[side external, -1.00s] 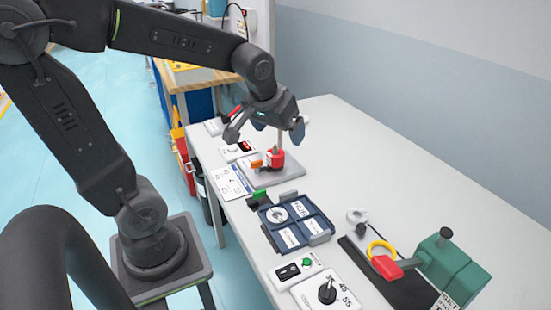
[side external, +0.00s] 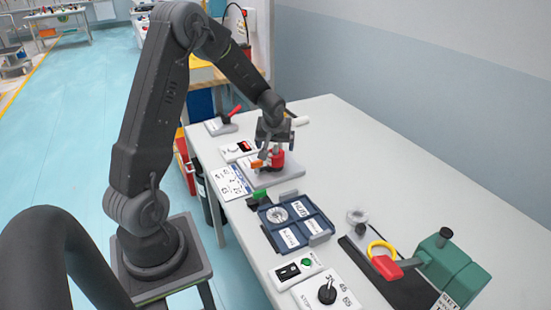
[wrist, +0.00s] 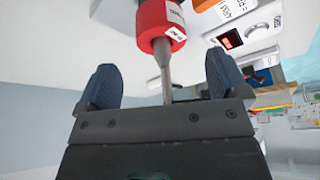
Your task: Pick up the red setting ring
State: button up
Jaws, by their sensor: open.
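The red setting ring (side external: 278,161) sits low around a thin grey post on a light grey plate (side external: 291,173) on the table. In the wrist view the red ring (wrist: 155,20), with white labels, lies beyond my fingertips at the top, and the post (wrist: 165,65) runs from it down between my fingers. My gripper (side external: 275,138) is just above the ring, pointing down, with its blue-padded fingers apart on both sides of the post. It also shows in the wrist view (wrist: 163,70). The fingers appear clear of the ring.
An orange block (side external: 257,163) is beside the ring on its left. A dark blue tray (side external: 267,231) with labelled compartments stands nearer the camera. A red lever (side external: 235,113) stands behind. A green device (side external: 455,268) is at the front right.

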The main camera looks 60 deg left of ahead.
aim_at(275, 150)
jog(key=shift+x, duration=3.3)
jog(key=shift+a, duration=0.1)
jog(key=shift+c, duration=0.3)
